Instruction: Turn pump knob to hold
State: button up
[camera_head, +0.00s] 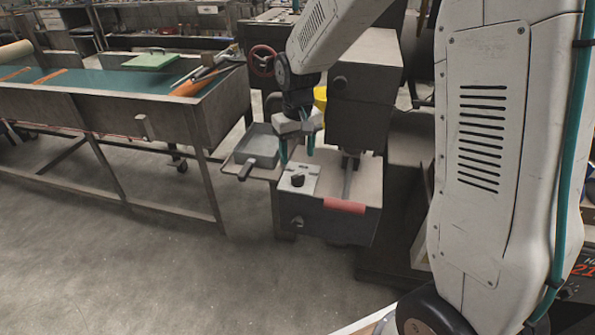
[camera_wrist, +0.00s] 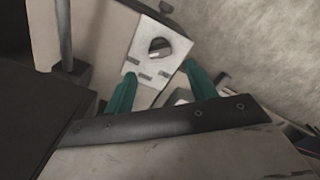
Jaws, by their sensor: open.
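The pump knob (camera_head: 298,180) is a small black knob on a light plate (camera_head: 304,187) at the top left of a grey machine. In the wrist view the knob (camera_wrist: 159,47) sits on the pale plate (camera_wrist: 150,65), beyond my fingertips, with several dark slot-like marks near it. My gripper (camera_head: 297,153) hangs above the plate with its teal fingers pointing down. In the wrist view the fingers of my gripper (camera_wrist: 158,78) are spread apart with nothing between them. The knob and the fingers are apart. Which label the knob points to is too small to read.
A shallow grey pan (camera_head: 262,147) with a dark handle stands left of the machine. A red-gripped lever (camera_head: 344,205) lies at the machine's front. A red handwheel (camera_head: 262,60) is behind my gripper. A long teal-topped bench (camera_head: 90,85) stands left; the floor in front is clear.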

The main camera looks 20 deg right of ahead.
aim_at(298, 175)
notch_tip(298, 175, down, 7)
jog(key=shift+r, duration=0.1)
dwell(0.3)
jog(key=c, duration=1)
